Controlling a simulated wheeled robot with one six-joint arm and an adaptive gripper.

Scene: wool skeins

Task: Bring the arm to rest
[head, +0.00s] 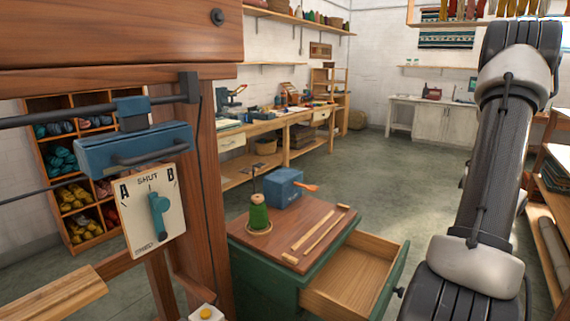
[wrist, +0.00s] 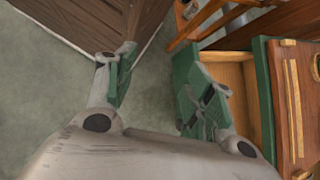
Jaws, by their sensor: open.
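My gripper (wrist: 155,75) shows in the wrist view with its two fingers spread apart and only grey floor between them. Its right finger overlaps the green front of an open drawer (wrist: 235,75); I cannot tell whether they touch. In the head view my arm rises on the right side, bent, and its gripper end is out of the picture. The drawer (head: 352,282) is pulled out of a green cabinet (head: 262,277) and looks empty inside.
A wooden frame with a lever plate (head: 148,212) fills the left. Open floor (head: 390,175) lies behind the cabinet.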

